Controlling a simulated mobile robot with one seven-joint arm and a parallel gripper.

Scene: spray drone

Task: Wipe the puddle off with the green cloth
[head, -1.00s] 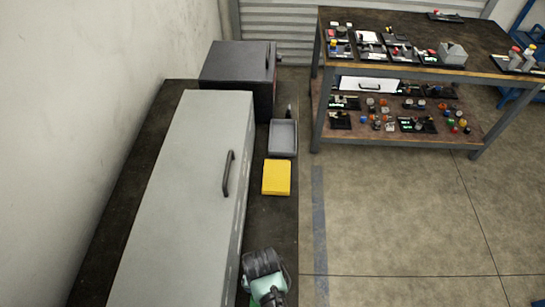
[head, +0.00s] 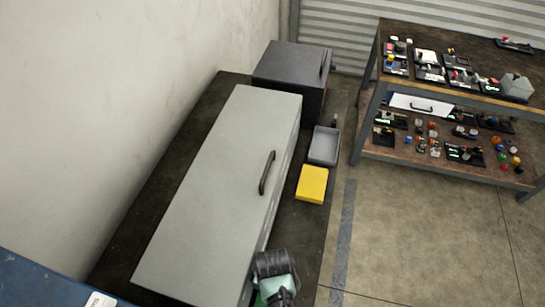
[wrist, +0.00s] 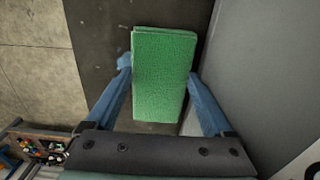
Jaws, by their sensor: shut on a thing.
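The green cloth (wrist: 162,75) is a thick, folded rectangle between the two blue fingers of my gripper (wrist: 159,70) in the wrist view. My gripper is shut on it, with the cloth over a dark surface; I cannot tell whether it touches that surface. In the head view my gripper (head: 276,288) is at the bottom edge, beside the long grey cabinet (head: 215,175), and only a sliver of green shows there. I cannot make out a puddle in either view.
The dark bench (head: 297,240) runs along the wall. On it are a yellow block (head: 312,184), a grey tray (head: 324,146) and a dark box (head: 288,78). A workbench (head: 440,95) with several small parts stands right. Open floor lies between. A blue surface (head: 45,283) is at lower left.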

